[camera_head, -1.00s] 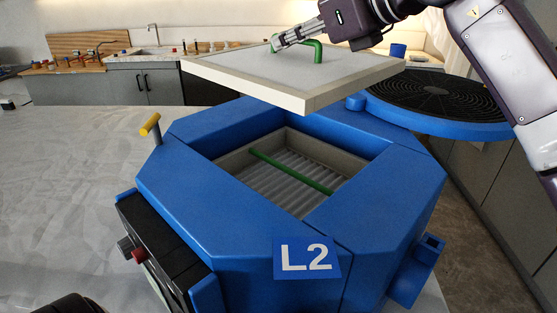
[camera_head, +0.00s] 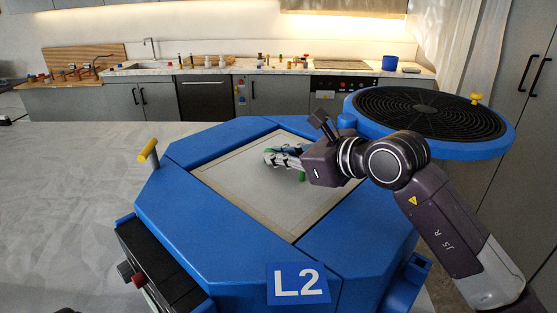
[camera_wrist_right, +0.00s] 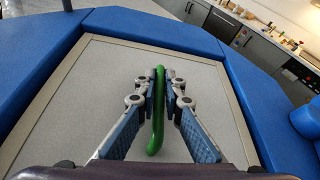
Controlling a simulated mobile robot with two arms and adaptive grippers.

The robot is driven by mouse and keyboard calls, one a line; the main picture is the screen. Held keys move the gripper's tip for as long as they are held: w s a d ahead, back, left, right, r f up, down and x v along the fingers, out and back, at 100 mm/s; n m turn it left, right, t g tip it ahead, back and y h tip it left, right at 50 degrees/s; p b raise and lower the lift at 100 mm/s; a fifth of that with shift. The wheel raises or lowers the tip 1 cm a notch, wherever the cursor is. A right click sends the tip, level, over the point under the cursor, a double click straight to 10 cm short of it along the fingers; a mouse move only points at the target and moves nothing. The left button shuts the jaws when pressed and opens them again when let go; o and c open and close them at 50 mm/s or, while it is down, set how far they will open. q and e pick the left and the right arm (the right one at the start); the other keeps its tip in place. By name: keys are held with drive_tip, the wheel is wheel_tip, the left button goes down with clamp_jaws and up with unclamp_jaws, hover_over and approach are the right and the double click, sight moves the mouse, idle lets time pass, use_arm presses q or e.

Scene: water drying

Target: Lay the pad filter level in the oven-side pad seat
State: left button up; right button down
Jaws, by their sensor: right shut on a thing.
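The pad filter (camera_head: 240,185) is a pale grey panel with a beige frame and a green handle (camera_head: 302,177). It lies in the square opening of the blue housing (camera_head: 165,225) marked L2, looks about level, and covers the inside of the seat. In the right wrist view the pad (camera_wrist_right: 90,100) has blue walls around its visible sides. My right gripper (camera_head: 271,157) is shut on the green handle, which shows between its fingers in the wrist view (camera_wrist_right: 156,125). Whether the pad's underside rests fully on the seat is hidden. My left gripper is not in view.
A round black grille with a blue rim (camera_head: 505,135) stands open at the right, near my right arm. A yellow-tipped peg (camera_head: 148,150) sticks up at the housing's left. A counter with small items (camera_head: 270,68) is at the back.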

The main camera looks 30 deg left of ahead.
drive_tip(key=shift+f, duration=0.95)
drive_tip(key=shift+f, duration=0.3)
drive_tip(key=c, duration=2)
unclamp_jaws()
drive_tip(key=shift+c, duration=0.2)
drive_tip(key=shift+r, duration=0.1)
